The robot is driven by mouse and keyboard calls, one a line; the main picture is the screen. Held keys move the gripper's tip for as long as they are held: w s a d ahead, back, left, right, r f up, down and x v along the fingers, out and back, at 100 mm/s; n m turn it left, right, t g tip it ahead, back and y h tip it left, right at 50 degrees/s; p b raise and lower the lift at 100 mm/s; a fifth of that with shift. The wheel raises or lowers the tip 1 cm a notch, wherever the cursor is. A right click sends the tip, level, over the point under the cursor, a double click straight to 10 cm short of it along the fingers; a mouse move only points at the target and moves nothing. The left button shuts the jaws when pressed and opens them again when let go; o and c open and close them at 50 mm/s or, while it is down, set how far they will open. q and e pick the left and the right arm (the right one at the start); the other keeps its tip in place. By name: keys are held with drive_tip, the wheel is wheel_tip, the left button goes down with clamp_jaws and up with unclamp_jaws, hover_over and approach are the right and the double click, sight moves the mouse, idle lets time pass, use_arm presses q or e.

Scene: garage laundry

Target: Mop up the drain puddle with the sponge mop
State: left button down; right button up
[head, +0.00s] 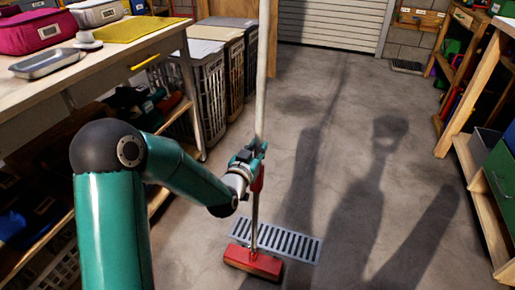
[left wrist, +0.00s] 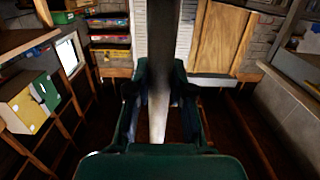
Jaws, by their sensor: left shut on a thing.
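The sponge mop (head: 261,100) stands nearly upright in the head view, with a pale upper pole, a thin metal lower shaft and a red head (head: 253,262). The head is at the near left edge of the drain grate (head: 289,243). My left gripper (head: 257,158) is shut on the mop pole. In the left wrist view the pole (left wrist: 158,120) runs between the fingers of my left gripper (left wrist: 160,100). I cannot make out a distinct puddle around the drain; a darker patch (head: 302,103) lies on the floor farther back. My right gripper is not in view.
A workbench (head: 120,70) with trays and a pink bag (head: 37,30) stands at the left. Several laundry baskets (head: 210,95) stand beside it. Wooden shelving (head: 480,190) lines the right. The middle concrete floor is open, crossed by shadows.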

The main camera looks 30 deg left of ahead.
use_arm(q)
drive_tip(key=shift+f+b, duration=0.5)
drive_tip(key=shift+b, duration=0.1)
drive_tip(key=r+b+x, duration=0.1)
drive_tip(key=x, duration=1.1)
drive_tip(key=shift+b, duration=0.3)
drive_tip(key=shift+r, duration=0.1)
drive_tip(key=shift+s+d+r+p, duration=0.1)
drive_tip(key=shift+s+r+p, duration=0.25)
drive_tip(key=shift+r, duration=0.45)
drive_tip(key=shift+s+r+p, duration=0.3)
drive_tip(key=shift+r, duration=0.55)
drive_tip(key=shift+s+d+r+p, duration=0.1)
drive_tip(key=shift+s+r+p, duration=0.25)
drive_tip(key=shift+r, duration=0.45)
